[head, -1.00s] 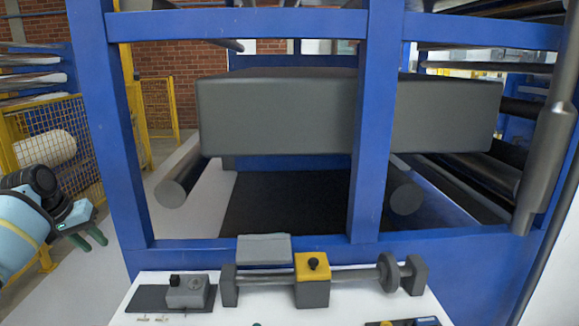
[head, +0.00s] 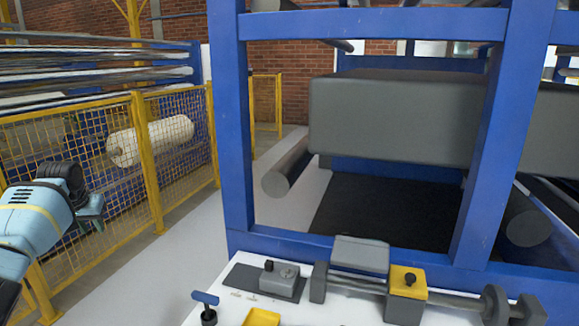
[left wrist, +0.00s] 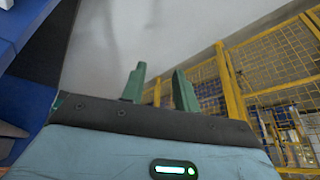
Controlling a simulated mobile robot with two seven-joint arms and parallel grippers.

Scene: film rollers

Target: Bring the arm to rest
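My left gripper (head: 95,214) is at the left of the head view, at the end of my light-blue arm, held out in the air in front of the yellow mesh fence. In the left wrist view its two green fingers (left wrist: 158,84) stand apart with nothing between them, so it is open and empty. The fingers point towards the pale floor and the fence. My right arm and right gripper are in neither view.
A blue machine frame (head: 234,130) with a large grey block (head: 390,120) stands ahead. A white table (head: 215,312) below it carries a grey fixture, a yellow block (head: 407,280), a blue-handled tool (head: 206,305) and a yellow tray (head: 262,317). A yellow fence (head: 150,170) is left.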

